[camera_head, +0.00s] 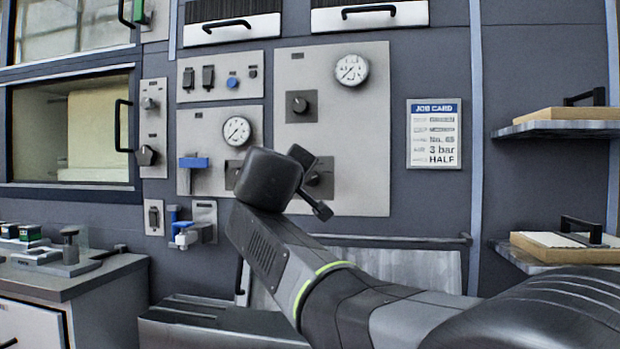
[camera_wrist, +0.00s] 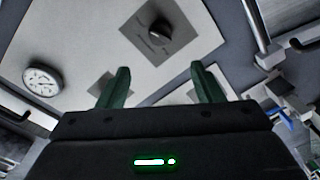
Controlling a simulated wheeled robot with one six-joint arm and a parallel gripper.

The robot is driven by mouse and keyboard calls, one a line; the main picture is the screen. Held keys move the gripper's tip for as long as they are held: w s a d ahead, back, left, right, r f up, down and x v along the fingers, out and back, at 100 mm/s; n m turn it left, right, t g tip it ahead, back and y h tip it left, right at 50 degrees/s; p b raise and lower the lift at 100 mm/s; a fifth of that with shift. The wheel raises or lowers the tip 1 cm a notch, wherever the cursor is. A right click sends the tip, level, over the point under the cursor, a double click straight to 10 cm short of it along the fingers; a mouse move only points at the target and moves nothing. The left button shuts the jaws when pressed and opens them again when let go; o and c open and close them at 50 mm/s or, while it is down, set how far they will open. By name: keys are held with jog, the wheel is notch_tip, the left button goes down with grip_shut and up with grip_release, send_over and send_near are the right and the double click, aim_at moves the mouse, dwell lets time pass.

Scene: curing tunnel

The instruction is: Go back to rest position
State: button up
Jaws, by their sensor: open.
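My gripper (camera_wrist: 162,85) is in the wrist view, with its two dark green fingers apart and nothing between them. Beyond it is a pale panel with a dark knob (camera_wrist: 158,30) and a round gauge (camera_wrist: 42,80). In the head view my arm reaches from the lower right up to the middle, in front of the control wall. My gripper's fingers are not clear there, and the arm's end hides part of the panel and a dark knob (camera_head: 319,178).
Two gauges (camera_head: 351,70) (camera_head: 237,131), a blue lever (camera_head: 193,162) and a blue-handled valve (camera_head: 181,228) are on the wall. A job card (camera_head: 434,134) hangs right of them. Shelves (camera_head: 558,129) stick out at the right. A grey counter (camera_head: 95,277) stands at the lower left.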

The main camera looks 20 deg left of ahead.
aim_at(309, 177)
jog(key=x, duration=1.3)
jog(key=shift+w+a, duration=0.15)
jog(key=shift+w, duration=0.25)
